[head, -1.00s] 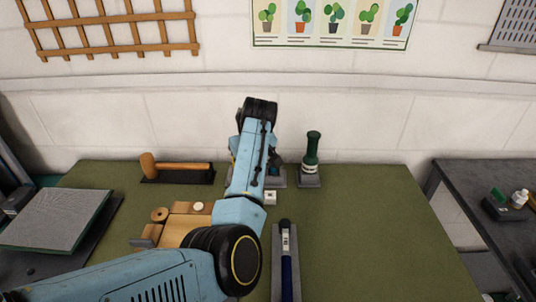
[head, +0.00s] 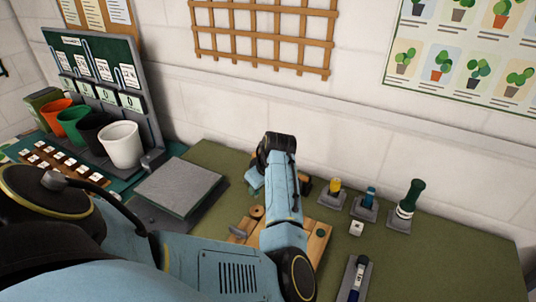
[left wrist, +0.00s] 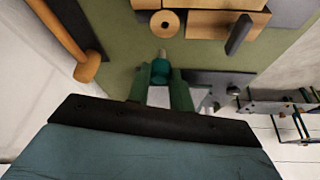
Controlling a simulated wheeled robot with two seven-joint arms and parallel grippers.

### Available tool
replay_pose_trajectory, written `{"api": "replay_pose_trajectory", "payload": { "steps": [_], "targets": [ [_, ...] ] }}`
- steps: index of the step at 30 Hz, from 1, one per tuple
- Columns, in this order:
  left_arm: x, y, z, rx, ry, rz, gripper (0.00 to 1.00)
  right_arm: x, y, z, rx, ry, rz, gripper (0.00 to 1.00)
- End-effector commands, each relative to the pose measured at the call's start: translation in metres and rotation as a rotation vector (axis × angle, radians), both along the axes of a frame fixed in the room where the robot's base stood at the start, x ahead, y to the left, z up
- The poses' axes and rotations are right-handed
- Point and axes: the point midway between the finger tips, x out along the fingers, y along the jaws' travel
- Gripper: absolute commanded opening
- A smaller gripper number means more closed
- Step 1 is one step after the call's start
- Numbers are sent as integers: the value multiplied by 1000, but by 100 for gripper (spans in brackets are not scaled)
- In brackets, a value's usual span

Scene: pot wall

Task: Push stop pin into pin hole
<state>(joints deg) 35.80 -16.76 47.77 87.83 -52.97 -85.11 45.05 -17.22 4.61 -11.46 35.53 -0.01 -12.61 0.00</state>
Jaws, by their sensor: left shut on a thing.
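My left gripper (left wrist: 160,92) is shut on a small teal piece with a rounded tip (left wrist: 161,68), seemingly the stop pin. Most of that piece is hidden between the fingers. In the left wrist view, the gripper is over the green mat, apart from a round wooden disc with a dark centre hole (left wrist: 165,22) and a wooden block fixture (left wrist: 210,24). In the head view, my arm hides the fingers and partly covers the wooden fixture (head: 318,236); the disc (head: 257,212) shows beside it. I cannot tell which opening is the pin hole. My right gripper is not in view.
A wooden mallet (left wrist: 86,66) lies near the wall. A yellow-topped piece (head: 335,186), a blue-topped piece (head: 370,196) and a green-handled tool (head: 409,198) stand in grey holders to the right. A grey slab (head: 180,188) lies left.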

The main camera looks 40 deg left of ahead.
Motion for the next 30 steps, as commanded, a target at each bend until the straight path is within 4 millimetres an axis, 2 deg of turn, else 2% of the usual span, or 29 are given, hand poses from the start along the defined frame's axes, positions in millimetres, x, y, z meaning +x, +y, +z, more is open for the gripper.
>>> {"api": "replay_pose_trajectory", "payload": {
  "steps": [8, 15, 30],
  "targets": [
    [0, 0, 0, 0, 1, -2, 0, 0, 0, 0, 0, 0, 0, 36],
    [0, 0, 0, 0, 2, -2, 0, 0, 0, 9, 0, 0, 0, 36],
    [1, 0, -46, 1, 1, -2, 0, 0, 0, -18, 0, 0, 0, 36]
  ]
}}
